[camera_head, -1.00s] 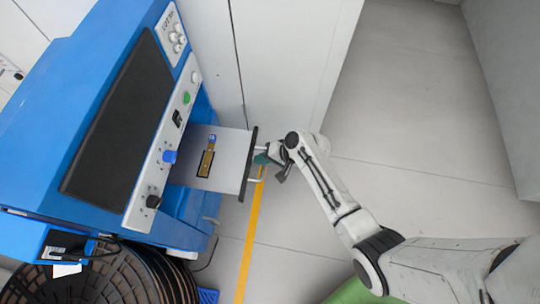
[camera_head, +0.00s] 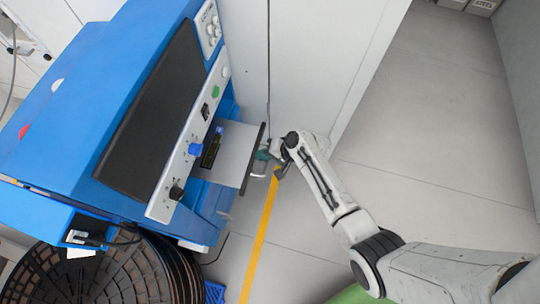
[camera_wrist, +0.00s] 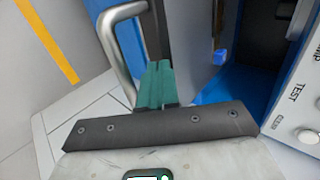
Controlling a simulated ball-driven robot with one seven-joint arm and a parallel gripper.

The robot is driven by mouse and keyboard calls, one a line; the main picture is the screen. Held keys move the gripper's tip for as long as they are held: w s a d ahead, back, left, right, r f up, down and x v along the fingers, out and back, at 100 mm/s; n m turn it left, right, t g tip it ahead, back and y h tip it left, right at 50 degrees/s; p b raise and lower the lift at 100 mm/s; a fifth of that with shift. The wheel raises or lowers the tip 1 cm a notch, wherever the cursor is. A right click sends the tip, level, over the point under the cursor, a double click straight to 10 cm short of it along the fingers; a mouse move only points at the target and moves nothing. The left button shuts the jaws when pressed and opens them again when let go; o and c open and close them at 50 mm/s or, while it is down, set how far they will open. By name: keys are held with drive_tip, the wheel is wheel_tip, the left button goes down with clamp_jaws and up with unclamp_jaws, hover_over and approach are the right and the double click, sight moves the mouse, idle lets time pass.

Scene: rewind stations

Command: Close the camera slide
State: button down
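The camera slide (camera_head: 236,148) is a grey tray that sticks partly out of the blue machine. Its dark front plate (camera_head: 253,157) carries a silver handle (camera_head: 263,171), which also shows in the wrist view (camera_wrist: 113,38). A dark part with a blue top (camera_head: 211,146) is on the tray, close to the machine's opening. My gripper (camera_head: 265,152) is at the outer side of the front plate. In the wrist view its teal fingers (camera_wrist: 157,84) are together, with nothing between them, beside the handle and at the plate; I cannot tell whether they touch it.
The blue machine (camera_head: 95,110) has a dark screen and a control strip with knobs and a green button. Black reels (camera_head: 90,275) stand below it. A pale cabinet (camera_head: 310,60) is behind my gripper. The grey floor with a yellow line (camera_head: 258,240) is clear to the right.

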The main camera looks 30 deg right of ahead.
sight(218, 146)
drive_tip(key=w+a+b, duration=0.3)
drive_tip(key=w+a, duration=0.6)
drive_tip(key=shift+w+a+f+b, duration=0.1)
drive_tip(key=shift+w+a+b, duration=0.1)
drive_tip(key=shift+b, duration=0.2)
drive_tip(key=shift+w+a, duration=0.2)
drive_tip(key=shift+w, duration=0.1)
drive_tip(key=shift+a+r, duration=0.1)
drive_tip(key=shift+r, duration=0.15)
drive_tip(key=shift+r, duration=0.1)
